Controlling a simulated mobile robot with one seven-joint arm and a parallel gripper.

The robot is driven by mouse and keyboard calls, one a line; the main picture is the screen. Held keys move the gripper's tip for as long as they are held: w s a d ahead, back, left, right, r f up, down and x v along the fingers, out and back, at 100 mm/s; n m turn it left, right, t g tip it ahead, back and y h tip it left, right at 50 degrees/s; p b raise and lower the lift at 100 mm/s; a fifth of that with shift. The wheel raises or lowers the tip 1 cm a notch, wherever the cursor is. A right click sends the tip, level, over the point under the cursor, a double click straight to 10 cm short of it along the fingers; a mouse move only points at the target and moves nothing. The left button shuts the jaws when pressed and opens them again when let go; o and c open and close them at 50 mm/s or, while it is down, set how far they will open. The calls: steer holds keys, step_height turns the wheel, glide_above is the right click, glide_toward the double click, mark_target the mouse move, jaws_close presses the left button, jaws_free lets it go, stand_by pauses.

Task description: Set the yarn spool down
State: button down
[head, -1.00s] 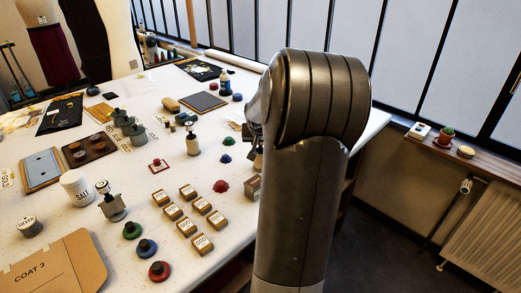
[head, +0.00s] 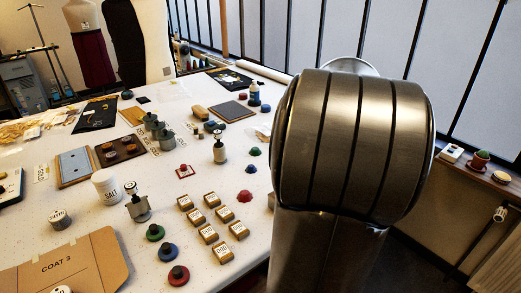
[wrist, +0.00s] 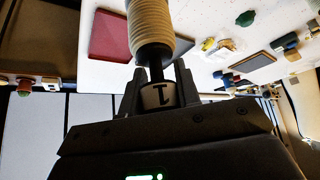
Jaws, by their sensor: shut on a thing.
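The yarn spool (wrist: 150,25) is a pale, ribbed cylinder in the wrist view, with a dark stem and a white-labelled end below it. My gripper (wrist: 157,88) is shut on the dark stem, one finger on each side. The spool's far end is cut off by the top of the picture. In the head view my own arm hides both gripper and spool. I cannot tell the spool's height over the table.
The white table (head: 90,215) is crowded: several small labelled boxes (head: 208,234), coloured knobs (head: 178,275), a salt jar (head: 106,187) and a cardboard folder (head: 70,267). A dark red flat item (wrist: 110,37) lies near the spool in the wrist view.

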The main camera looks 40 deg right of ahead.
steer(key=w+a+n+t+y, duration=0.1)
steer(key=w+a+n, duration=0.2)
steer(key=w+a, duration=0.7)
steer(key=w+a+n+t+y, duration=0.1)
steer(key=w+a+n+y, duration=0.15)
steer(key=w+a, duration=0.7)
steer(key=w+a+n+y, duration=0.1)
steer(key=w+a+n, duration=0.3)
steer(key=w+a, duration=0.8)
steer(key=w+a+f, duration=0.5)
steer(key=a+f, duration=0.5)
steer(key=shift+w+a+f, duration=0.25)
steer(key=shift+w+f, duration=0.05)
steer(key=shift+f+m, duration=0.15)
steer(key=shift+m, duration=0.1)
steer(key=c, duration=1.1)
jaws_free()
steer(key=shift+o, duration=0.2)
